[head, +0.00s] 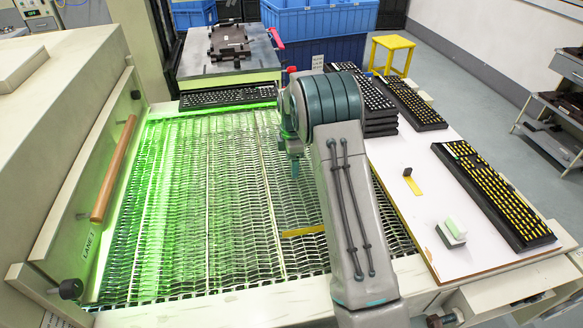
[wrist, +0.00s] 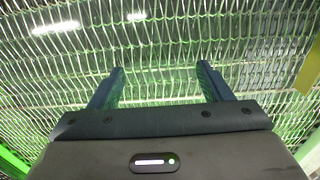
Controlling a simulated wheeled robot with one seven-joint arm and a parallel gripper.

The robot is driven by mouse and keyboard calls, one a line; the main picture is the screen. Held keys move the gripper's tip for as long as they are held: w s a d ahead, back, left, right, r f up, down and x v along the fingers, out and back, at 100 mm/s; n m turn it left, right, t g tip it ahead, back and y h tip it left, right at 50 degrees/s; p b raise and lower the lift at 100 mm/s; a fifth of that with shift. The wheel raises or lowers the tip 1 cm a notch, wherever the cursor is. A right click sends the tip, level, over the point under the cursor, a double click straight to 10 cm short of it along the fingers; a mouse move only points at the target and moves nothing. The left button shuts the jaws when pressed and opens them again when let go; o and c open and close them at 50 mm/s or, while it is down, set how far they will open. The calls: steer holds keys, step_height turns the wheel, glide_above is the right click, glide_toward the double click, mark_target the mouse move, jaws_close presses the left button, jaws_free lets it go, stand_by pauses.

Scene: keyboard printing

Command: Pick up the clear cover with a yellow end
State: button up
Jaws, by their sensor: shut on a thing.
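The clear cover shows mainly by its yellow end (head: 303,231), a short strip over the mesh in the head view. The same yellow end is at the right edge of the wrist view (wrist: 306,72). Its see-through part is hard to make out against the mesh. My gripper (head: 295,170) points down over the mesh belt (head: 185,200), left of my arm. In the wrist view its fingers (wrist: 160,82) stand apart, shut on the clear cover, which barely shows between them. I cannot tell whether the cover touches the belt.
The white table (head: 400,215) at right holds keyboards with yellow (head: 500,195), a black block on a yellow strip (head: 412,184) and a green-and-white block (head: 451,233). A keyboard (head: 228,96) lies at the belt's far end. A wooden handle (head: 115,170) borders the left.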

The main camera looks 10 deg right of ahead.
steer(key=shift+r, duration=0.15)
step_height(320, 180, up, 4)
steer(key=shift+b, duration=0.35)
steer(key=s+d+r, duration=0.1)
steer(key=d+r, duration=0.5)
steer(key=d, duration=0.5)
steer(key=shift+s+d+r+b, duration=0.2)
steer(key=shift+d+r+b, duration=0.05)
steer(key=shift+r+b, duration=0.2)
